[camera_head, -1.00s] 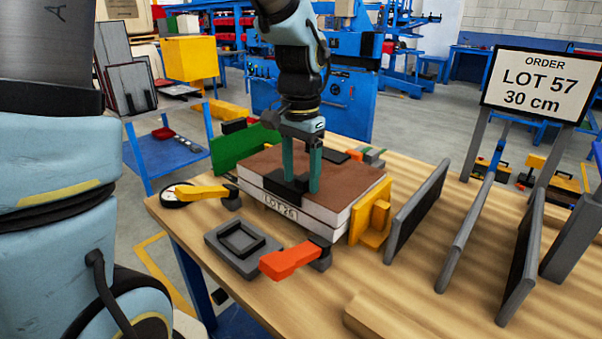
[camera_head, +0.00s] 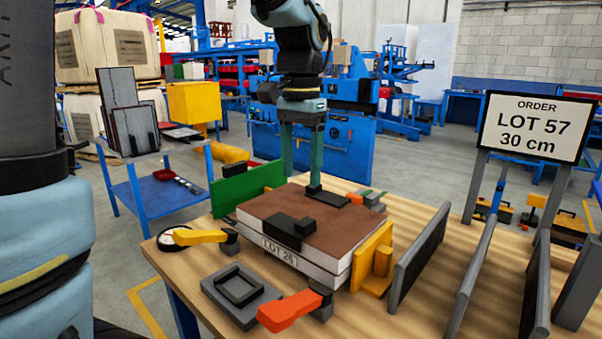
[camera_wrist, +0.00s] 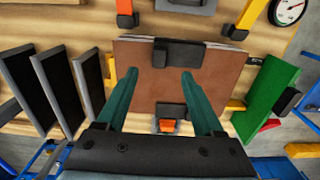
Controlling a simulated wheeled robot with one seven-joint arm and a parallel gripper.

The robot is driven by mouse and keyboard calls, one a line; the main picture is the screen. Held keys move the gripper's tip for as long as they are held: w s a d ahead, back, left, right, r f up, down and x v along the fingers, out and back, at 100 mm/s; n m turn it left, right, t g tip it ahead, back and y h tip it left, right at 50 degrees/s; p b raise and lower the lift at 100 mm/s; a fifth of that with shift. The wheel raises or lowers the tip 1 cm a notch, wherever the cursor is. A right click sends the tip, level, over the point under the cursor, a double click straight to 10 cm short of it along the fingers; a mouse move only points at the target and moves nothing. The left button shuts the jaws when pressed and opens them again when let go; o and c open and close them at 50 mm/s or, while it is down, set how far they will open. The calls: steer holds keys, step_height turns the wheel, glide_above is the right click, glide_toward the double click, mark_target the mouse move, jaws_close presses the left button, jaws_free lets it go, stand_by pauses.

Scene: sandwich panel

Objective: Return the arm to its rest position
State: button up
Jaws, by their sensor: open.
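My gripper (camera_head: 301,160) is above the far part of a brown-topped sandwich panel stack on the wooden bench. Its two green fingers are apart with nothing between them in the wrist view (camera_wrist: 158,75). The panel (camera_head: 318,228) has white sides and a label that seems to read LOT 26. It also shows in the wrist view (camera_wrist: 150,85). A black block (camera_head: 290,229) sits on the panel's near edge, and a second dark piece lies near its far edge. In the head view the fingertips overlap the panel's far area; whether they touch it I cannot tell.
A green plate (camera_head: 247,188), a yellow bracket (camera_head: 373,258) and an orange-handled clamp (camera_head: 290,311) surround the panel. Grey upright dividers (camera_head: 419,258) stand to the right. A sign (camera_head: 531,127) reads ORDER LOT 57 30 cm. A round gauge (camera_head: 172,239) lies at left.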

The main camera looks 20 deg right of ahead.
steer(key=a+f+n, duration=0.3)
steer(key=a+f, duration=0.2)
steer(key=a, duration=0.3)
steer(key=a+f+n+t, duration=0.1)
steer(key=a+f+n, duration=0.3)
steer(key=a, duration=0.5)
steer(key=w+a+f+n, duration=0.1)
steer(key=a+f+n, duration=0.3)
steer(key=a+f, duration=0.2)
steer(key=shift+a+f+t, duration=0.15)
steer(key=shift+a+t, duration=0.15)
steer(key=shift+a, duration=0.9)
